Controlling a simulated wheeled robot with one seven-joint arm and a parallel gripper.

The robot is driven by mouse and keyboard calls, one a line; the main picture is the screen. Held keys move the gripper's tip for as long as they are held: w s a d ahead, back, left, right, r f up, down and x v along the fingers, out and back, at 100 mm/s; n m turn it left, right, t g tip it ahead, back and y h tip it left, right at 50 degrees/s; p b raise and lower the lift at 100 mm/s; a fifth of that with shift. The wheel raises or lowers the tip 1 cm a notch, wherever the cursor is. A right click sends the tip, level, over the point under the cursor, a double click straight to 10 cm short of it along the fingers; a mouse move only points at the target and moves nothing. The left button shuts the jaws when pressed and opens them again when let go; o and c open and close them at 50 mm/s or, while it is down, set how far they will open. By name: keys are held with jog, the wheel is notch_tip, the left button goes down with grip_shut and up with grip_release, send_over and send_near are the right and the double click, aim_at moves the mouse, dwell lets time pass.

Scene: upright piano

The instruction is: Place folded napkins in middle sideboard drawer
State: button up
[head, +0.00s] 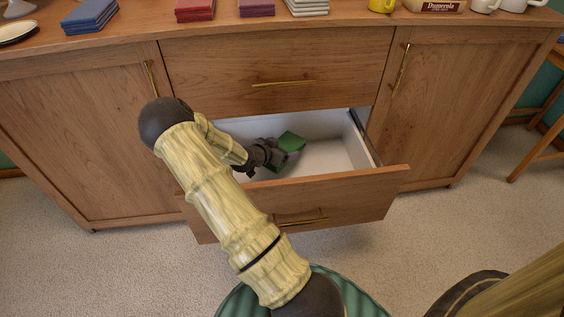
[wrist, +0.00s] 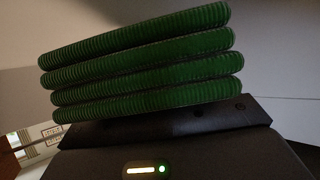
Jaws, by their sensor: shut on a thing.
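A stack of folded green napkins (head: 291,141) is inside the open sideboard drawer (head: 345,183). My gripper (head: 284,150) reaches down into the drawer and is shut on the green napkins. In the wrist view the green stack (wrist: 140,60) shows several ribbed layers, slightly tilted, just beyond the dark gripper body. The fingertips are hidden behind the stack there. Whether the stack touches the drawer floor I cannot tell. On the sideboard top stand more folded napkins: a blue stack (head: 89,16), a red stack (head: 194,10), a dark red stack (head: 256,7) and a whitish stack (head: 307,7).
The drawer above (head: 280,75) is closed, as are the left door (head: 80,130) and right door (head: 445,110). A yellow mug (head: 382,5), a labelled box (head: 436,6) and white cups (head: 484,5) stand on the top. The drawer's right part looks empty.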

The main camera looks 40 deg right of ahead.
notch_tip(320, 180, down, 5)
jog(key=b, duration=0.3)
jog(key=shift+r, duration=0.1)
jog(key=o, duration=1)
jog(key=shift+o, duration=0.2)
jog(key=shift+a+p, duration=0.15)
jog(key=shift+p, duration=0.15)
jog(key=p+v, duration=0.3)
jog(key=v, duration=0.3)
jog(key=shift+a+r, duration=0.1)
jog(key=shift+r, duration=0.1)
jog(key=shift+s+a+r, duration=0.1)
jog(key=shift+a, duration=0.35)
